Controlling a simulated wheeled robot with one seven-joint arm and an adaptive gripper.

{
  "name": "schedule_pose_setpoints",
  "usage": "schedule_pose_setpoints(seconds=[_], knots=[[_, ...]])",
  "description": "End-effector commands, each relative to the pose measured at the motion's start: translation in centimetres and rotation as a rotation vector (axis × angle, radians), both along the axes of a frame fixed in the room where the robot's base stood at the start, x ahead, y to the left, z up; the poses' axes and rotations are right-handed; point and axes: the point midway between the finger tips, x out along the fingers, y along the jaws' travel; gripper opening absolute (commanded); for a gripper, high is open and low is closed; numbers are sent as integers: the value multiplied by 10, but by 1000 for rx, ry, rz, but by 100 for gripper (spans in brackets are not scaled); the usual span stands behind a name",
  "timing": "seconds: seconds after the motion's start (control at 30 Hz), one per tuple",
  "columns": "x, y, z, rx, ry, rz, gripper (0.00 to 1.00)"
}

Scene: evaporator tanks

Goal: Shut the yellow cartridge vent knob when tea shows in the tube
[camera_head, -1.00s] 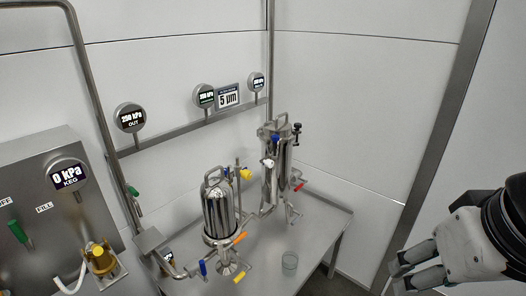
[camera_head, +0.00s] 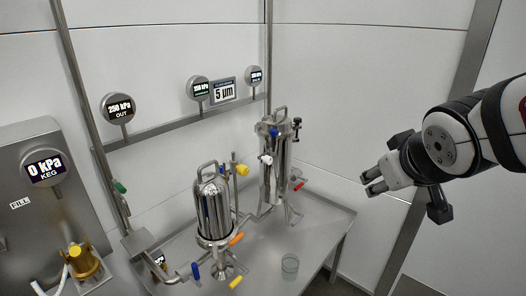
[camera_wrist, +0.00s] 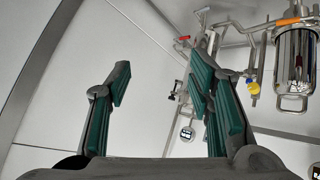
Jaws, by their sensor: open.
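The yellow knob (camera_head: 242,170) sits at the top right of the nearer steel housing (camera_head: 213,210), beside a thin upright pipe. It also shows in the wrist view (camera_wrist: 253,88), right of my fingers, near the tilted housing (camera_wrist: 295,62). I cannot make out tea in any tube. My gripper (camera_head: 371,181) is open and empty, in the air right of the taller housing (camera_head: 274,170), well apart from the yellow knob. Its green-padded fingers (camera_wrist: 160,95) stand spread in the wrist view.
Orange (camera_head: 237,239), blue (camera_head: 195,270) and yellow (camera_head: 236,282) handles stick out low on the nearer housing. Gauges (camera_head: 119,108) line the wall rail. The space between my gripper and the taller housing is clear.

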Motion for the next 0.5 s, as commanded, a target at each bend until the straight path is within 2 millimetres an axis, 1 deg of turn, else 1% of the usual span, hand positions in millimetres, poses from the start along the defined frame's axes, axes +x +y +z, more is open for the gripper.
schedule_pose_setpoints(seconds=[0.03, 0.07, 0.1, 0.17, 0.2, 0.27, 0.3, 0.33, 0.4, 0.5], knots=[[31, 5, -20, -16, -36, 51, 48], [47, 10, -25, -23, -66, 88, 48], [68, 18, -33, -29, -106, 139, 48], [97, 32, -46, -28, -163, 218, 48], [114, 43, -56, -21, -199, 275, 48], [137, 61, -71, -1, -255, 359, 48], [150, 74, -81, 19, -291, 417, 48], [158, 84, -89, 38, -316, 460, 48], [174, 107, -107, 93, -380, 559, 48], [187, 139, -131, 195, -466, 690, 48]])
